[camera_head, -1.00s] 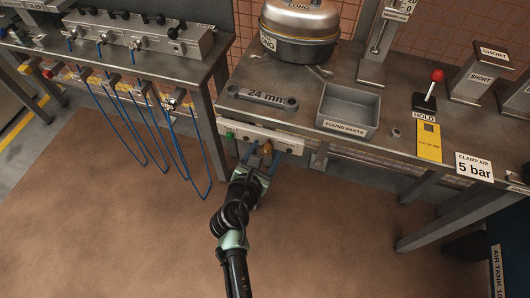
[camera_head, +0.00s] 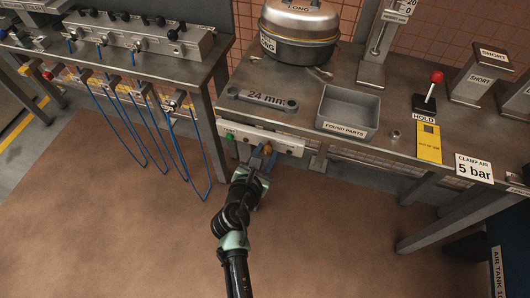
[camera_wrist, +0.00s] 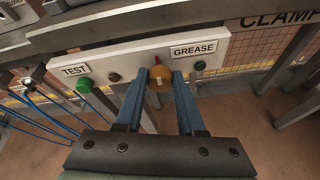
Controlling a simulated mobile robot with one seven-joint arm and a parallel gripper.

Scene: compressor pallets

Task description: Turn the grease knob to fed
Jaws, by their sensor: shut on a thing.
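The grease knob (camera_wrist: 160,76) is round and orange-yellow. It sits on the white front panel (camera_wrist: 130,62) beside the GREASE label (camera_wrist: 194,49). My gripper (camera_wrist: 158,85) has its two blue fingers on either side of the knob and is shut on it in the wrist view. In the head view my gripper (camera_head: 262,158) reaches up to the panel under the bench edge, with the knob (camera_head: 267,149) partly covered by a finger.
A green knob (camera_wrist: 84,86) by the TEST label is left on the same panel. Blue hoses (camera_head: 160,150) hang at left.

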